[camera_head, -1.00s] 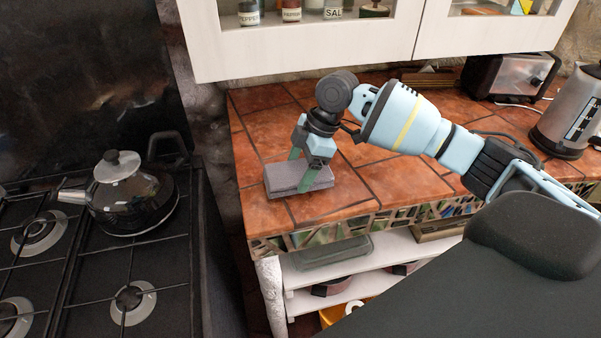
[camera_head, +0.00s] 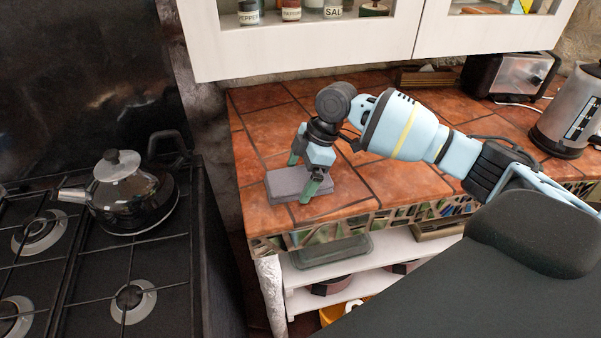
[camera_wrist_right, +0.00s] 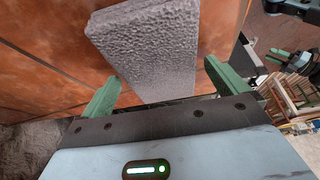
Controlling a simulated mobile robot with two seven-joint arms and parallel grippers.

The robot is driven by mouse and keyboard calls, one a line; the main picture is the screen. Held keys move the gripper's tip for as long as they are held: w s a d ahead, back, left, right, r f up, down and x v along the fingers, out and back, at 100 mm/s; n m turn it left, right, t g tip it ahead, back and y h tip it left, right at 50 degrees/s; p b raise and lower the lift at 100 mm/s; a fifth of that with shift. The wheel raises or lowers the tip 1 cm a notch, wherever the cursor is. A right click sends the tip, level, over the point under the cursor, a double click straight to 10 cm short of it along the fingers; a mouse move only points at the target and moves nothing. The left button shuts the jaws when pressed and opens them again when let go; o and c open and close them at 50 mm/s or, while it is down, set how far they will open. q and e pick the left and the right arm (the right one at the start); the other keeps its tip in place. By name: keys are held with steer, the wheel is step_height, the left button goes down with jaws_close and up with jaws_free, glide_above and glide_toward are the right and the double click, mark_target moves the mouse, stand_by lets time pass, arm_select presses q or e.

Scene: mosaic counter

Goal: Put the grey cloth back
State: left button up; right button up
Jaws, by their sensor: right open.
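The grey cloth (camera_head: 285,186) is a folded flat slab lying on the tiled counter, near its front left corner. It also shows in the right wrist view (camera_wrist_right: 150,50), at the top centre. My right gripper (camera_head: 301,181) is open, with its green fingers pointing down at the cloth. In the wrist view the two fingers (camera_wrist_right: 160,88) stand on either side of the cloth's near end. Gaps show between them and the cloth. Part of my left gripper (camera_wrist_right: 279,56) seems to show at the upper right of the wrist view, too little to judge its jaws.
The terracotta counter (camera_head: 390,182) is clear right of the cloth. The stove with a black kettle (camera_head: 130,195) is at left. A toaster (camera_head: 508,78) and a steel electric kettle (camera_head: 568,115) stand at right. A wall cabinet (camera_head: 300,45) hangs above, and shelves (camera_head: 385,255) are below.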

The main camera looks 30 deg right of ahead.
steer(key=v, duration=1.2)
steer(key=shift+r, duration=0.15)
